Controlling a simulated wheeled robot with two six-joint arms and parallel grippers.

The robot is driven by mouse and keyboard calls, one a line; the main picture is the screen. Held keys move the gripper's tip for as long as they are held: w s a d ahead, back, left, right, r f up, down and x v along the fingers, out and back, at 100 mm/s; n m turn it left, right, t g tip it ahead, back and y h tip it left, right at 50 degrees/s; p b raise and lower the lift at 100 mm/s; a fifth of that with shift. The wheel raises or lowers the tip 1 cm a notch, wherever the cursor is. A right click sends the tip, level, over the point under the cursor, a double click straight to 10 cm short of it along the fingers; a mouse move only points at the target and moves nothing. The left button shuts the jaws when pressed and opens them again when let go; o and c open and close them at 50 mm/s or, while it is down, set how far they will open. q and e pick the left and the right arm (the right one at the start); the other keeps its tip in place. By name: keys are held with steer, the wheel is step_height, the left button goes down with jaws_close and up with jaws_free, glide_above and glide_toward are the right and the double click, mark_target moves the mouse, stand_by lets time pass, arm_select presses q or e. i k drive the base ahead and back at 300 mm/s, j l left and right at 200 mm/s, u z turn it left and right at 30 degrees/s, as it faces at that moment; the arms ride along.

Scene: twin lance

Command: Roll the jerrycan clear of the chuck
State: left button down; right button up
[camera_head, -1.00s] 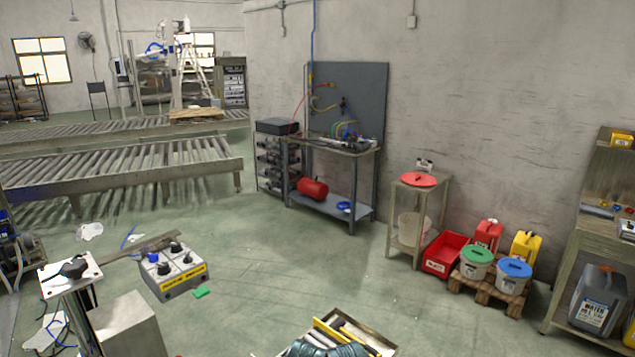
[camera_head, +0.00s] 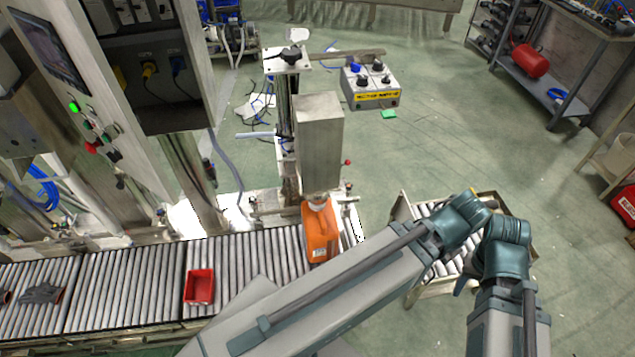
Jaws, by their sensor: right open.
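The orange jerrycan (camera_head: 322,238) stands upright on the roller conveyor at its right end. Its pale cap (camera_head: 319,203) is right under the grey capping head (camera_head: 319,145). The chuck itself is hidden beneath that head, so I cannot tell whether it touches the cap. My right arm crosses the lower right, its link passing in front of the jerrycan's lower edge. A pale pointed part, seemingly of my right gripper (camera_head: 258,288), shows above the link left of the jerrycan, apart from it. Most of this gripper is hidden. My left gripper is not in view.
The roller conveyor (camera_head: 110,290) runs left from the jerrycan, with a red bin (camera_head: 199,286) on it and dark gloves (camera_head: 42,293) farther left. A control panel (camera_head: 85,110) stands at upper left. A small roller stand (camera_head: 425,212) is behind my arm. A control box (camera_head: 371,88) lies beyond.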

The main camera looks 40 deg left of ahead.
mark_target(320, 232)
steer(key=i+l+u, duration=0.15)
steer(key=u, duration=0.3)
steer(key=l+u, duration=0.45)
steer(key=i+l+u, duration=0.1)
steer(key=l, duration=0.45)
steer(key=i+l+u, duration=0.1)
steer(key=l, duration=0.4)
steer(key=i+l+u, duration=0.1)
steer(key=l, duration=0.45)
